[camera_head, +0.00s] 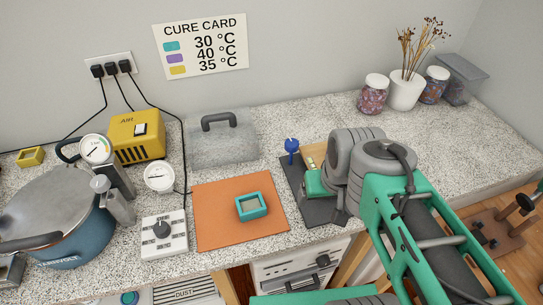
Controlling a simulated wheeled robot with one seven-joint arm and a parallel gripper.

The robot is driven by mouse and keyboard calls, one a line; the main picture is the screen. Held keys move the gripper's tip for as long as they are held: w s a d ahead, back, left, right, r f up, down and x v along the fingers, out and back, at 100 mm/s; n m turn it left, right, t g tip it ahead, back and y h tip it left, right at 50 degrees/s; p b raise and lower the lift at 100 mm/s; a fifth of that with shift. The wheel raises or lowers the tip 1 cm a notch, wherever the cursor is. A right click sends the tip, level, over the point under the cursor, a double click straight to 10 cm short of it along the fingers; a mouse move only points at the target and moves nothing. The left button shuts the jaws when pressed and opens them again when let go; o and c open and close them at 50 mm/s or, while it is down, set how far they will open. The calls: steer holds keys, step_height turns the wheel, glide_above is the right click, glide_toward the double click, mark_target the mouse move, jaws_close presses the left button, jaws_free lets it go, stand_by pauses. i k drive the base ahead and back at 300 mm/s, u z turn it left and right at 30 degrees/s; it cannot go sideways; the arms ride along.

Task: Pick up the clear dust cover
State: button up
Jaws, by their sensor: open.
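The clear dust cover (222,148) is a see-through box with a dark arched handle (219,121) on top. It stands on the speckled worktop against the back wall, right of the yellow box. My gripper (338,205) is over the dark grey mat, to the right of and nearer than the cover, well apart from it. It is open; my arm's grey joints partly hide it, and I see nothing held in it.
An orange mat (210,222) with a teal square frame (252,206) lies in front of the cover. A yellow box (137,138), white gauge (159,177) and black cables are to its left. A blue-topped item (292,146) stands right.

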mark_target(222, 137)
steer(key=u, duration=0.1)
steer(key=k, duration=0.35)
steer(key=u, duration=1.95)
steer(key=i, duration=0.5)
steer(key=z, duration=0.05)
